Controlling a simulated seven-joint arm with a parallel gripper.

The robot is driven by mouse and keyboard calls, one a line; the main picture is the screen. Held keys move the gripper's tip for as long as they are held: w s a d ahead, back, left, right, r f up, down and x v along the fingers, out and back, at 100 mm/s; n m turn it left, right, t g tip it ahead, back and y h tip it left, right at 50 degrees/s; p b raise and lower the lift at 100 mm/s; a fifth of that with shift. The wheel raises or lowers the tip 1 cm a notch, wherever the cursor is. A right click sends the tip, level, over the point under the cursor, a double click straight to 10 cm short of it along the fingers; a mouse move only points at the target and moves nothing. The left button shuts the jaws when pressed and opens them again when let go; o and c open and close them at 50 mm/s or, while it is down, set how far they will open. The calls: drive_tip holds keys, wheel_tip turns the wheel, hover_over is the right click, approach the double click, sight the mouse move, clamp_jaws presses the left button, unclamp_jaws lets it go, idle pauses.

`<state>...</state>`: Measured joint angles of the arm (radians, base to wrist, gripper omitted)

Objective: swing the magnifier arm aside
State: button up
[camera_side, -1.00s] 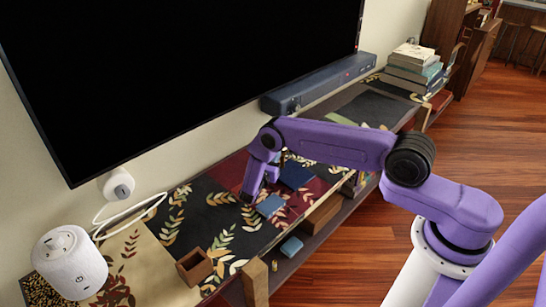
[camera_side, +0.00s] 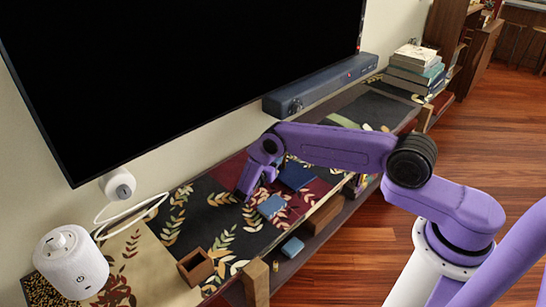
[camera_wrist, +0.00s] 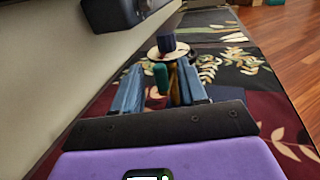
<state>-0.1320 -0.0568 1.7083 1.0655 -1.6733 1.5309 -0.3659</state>
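My gripper (camera_wrist: 160,82) is open in the wrist view, with a blue finger on each side and a gap between them. A short green upright piece (camera_wrist: 161,78) shows between the fingers, apart from both, with a brown-gold piece beside it. Beyond them is a pale round disc (camera_wrist: 183,51) with a dark blue cylinder (camera_wrist: 166,42) on it. I cannot tell which of these belongs to the magnifier. In the side view my gripper (camera_side: 243,195) points down low over the patterned cloth; the magnifier cannot be made out there.
A blue block (camera_side: 271,206) and a dark blue book (camera_side: 297,175) lie near the gripper on the shelf. A soundbar (camera_side: 320,87) runs along the wall below the screen. A brown open box (camera_side: 195,267) and a white speaker (camera_side: 72,265) stand at the left.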

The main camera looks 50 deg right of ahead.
drive_tip(key=v, duration=1.7)
drive_tip(key=shift+a, duration=0.2)
drive_tip(key=shift+s, duration=0.1)
drive_tip(key=s+a+r+m+g+y, duration=0.2)
drive_tip(key=s+r+y, duration=0.2)
drive_tip(key=r, duration=0.5)
drive_tip(key=s+a+r+m+g+y, duration=0.1)
drive_tip(key=s+a+r+m+y, duration=0.15)
drive_tip(key=s+r, duration=0.4)
drive_tip(key=s+d+r+m+y, duration=0.1)
drive_tip(key=s+d+r+y, duration=0.1)
drive_tip(key=s, duration=0.7)
drive_tip(key=s+d+r+m+g+y, duration=0.1)
drive_tip(key=s+d+r+m+y, duration=0.1)
drive_tip(key=s+r+y, duration=0.3)
drive_tip(key=s+d+r+m+g+y, duration=0.1)
drive_tip(key=s+d+r+y, duration=0.1)
drive_tip(key=s, duration=1.1)
drive_tip(key=shift+d+r+y, duration=0.2)
drive_tip(key=shift+r+y, duration=0.55)
drive_tip(key=shift+y, duration=0.3)
